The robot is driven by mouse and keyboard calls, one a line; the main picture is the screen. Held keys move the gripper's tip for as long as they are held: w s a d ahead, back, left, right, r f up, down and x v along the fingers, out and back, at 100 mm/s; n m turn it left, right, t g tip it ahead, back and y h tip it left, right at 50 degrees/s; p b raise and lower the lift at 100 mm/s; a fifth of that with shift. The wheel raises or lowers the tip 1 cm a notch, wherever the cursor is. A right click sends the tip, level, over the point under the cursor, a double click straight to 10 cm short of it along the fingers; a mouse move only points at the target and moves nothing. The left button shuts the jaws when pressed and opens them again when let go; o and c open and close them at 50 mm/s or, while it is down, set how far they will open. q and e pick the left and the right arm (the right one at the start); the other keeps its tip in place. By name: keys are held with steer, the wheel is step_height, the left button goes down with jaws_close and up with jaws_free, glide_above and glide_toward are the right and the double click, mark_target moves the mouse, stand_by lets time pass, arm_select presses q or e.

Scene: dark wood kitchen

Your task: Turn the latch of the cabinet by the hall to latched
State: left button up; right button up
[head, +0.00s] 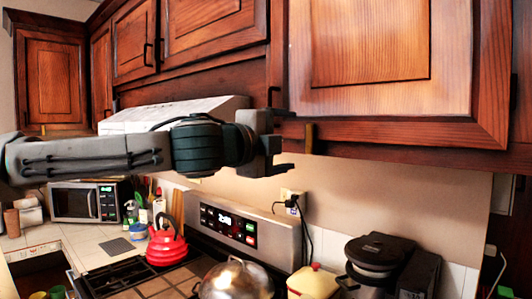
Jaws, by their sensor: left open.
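A large upper cabinet door (390,75) fills the upper right of the head view and looks closed. A small brass-coloured upright piece, which looks like a latch (309,138), sits at its lower left edge. My left gripper (287,141) is open, with its fingers one above the other, just left of this piece. No contact between them can be made out. A smaller upper cabinet (50,80) stands at the far left, with a latch-like bar (43,130) at its lower edge. I cannot tell which cabinet is by the hall. My right gripper is out of view.
More upper cabinets (215,24) run along the wall, above a pale range hood (172,109). Below are a red kettle (166,246), a stove panel (230,222), a metal lid (236,280), a black appliance (380,252) and a microwave (84,202). Open space lies under the large cabinet.

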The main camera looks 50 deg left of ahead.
arm_select(q)
steer(key=s, duration=0.1)
steer(key=s+b, duration=0.1)
steer(key=s, duration=0.1)
steer(key=s+b, duration=0.1)
steer(key=s, duration=0.1)
steer(key=shift+s+d, duration=0.2)
steer(key=shift+d, duration=0.1)
stand_by(0.5)
